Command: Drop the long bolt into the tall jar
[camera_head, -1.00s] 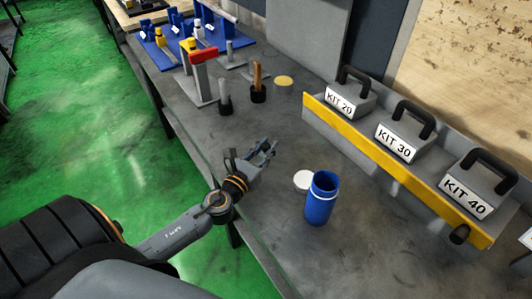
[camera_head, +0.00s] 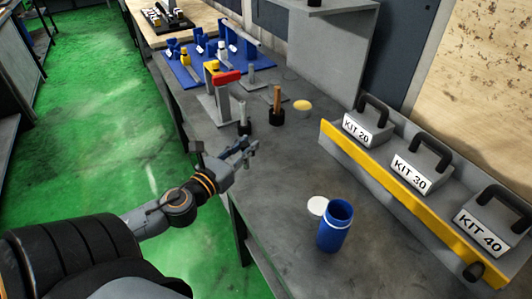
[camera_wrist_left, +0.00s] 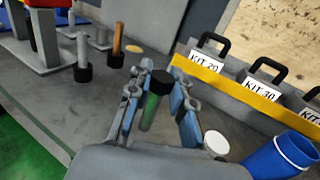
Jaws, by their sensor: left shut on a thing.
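The tall jar (camera_head: 332,238) is blue, stands upright and has an open top. It also shows at the right edge of the wrist view (camera_wrist_left: 272,162). My left gripper (camera_head: 245,150) is above the bench, left of the jar and apart from it. In the wrist view it is shut on a green rod with a black head (camera_wrist_left: 151,112), which looks like the long bolt. My right gripper is not in view.
A white lid (camera_head: 317,206) lies beside the jar. A grey rod (camera_head: 243,116) and a brown rod (camera_head: 277,100) stand in black bases beyond the gripper. A yellow-edged rack (camera_head: 400,205) with kit weights lines the right. The bench between gripper and jar is clear.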

